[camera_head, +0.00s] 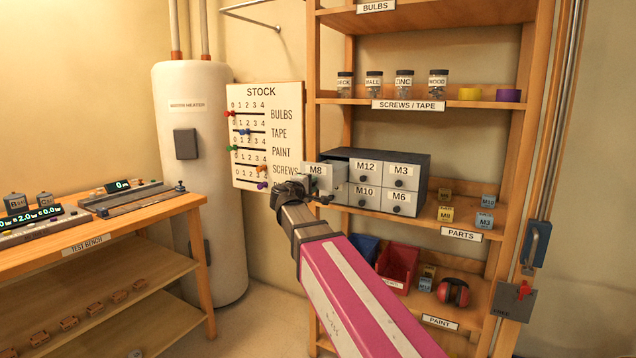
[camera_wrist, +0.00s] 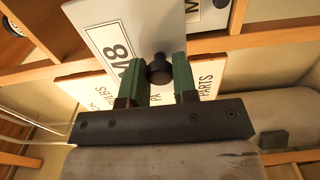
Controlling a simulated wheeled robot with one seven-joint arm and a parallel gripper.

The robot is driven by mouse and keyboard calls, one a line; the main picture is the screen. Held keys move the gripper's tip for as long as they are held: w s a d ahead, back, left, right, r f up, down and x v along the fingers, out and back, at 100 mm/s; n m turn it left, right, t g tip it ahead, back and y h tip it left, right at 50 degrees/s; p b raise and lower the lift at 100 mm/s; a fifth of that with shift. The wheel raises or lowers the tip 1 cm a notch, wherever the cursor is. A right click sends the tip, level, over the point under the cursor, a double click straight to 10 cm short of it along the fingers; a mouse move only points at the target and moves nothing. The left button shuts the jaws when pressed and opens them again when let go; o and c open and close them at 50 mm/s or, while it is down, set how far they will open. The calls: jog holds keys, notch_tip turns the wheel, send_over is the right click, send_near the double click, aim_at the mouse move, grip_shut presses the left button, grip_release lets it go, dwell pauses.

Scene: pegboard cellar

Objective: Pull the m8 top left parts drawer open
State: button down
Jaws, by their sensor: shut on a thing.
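The M8 drawer (camera_head: 317,170) is the top left one in the dark parts cabinet (camera_head: 422,172). Its white front stands out from the cabinet, with part of its side showing, so it is partly open. In the wrist view the M8 drawer front (camera_wrist: 112,28) fills the upper middle, with its label tilted. My gripper (camera_head: 300,190) is at the lower part of this front. Its two green fingers (camera_wrist: 158,82) are on either side of the dark round knob (camera_wrist: 159,68), shut on it. My gripper hides the knob in the head view.
The M12 (camera_head: 366,178), M3, M10 and M6 drawers sit flush in the cabinet. A stock board (camera_head: 265,137) hangs just left of the open drawer. The right upright (camera_head: 531,120) bounds the shelf. A test bench (camera_head: 130,222) stands at left.

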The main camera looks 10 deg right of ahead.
jog(key=shift+s+a, duration=0.3)
jog(key=shift+s, duration=0.1)
jog(key=c, duration=0.9)
grip_release()
jog(key=v, duration=1)
jog(key=shift+s+a, duration=0.2)
jog(key=shift+s, duration=0.1)
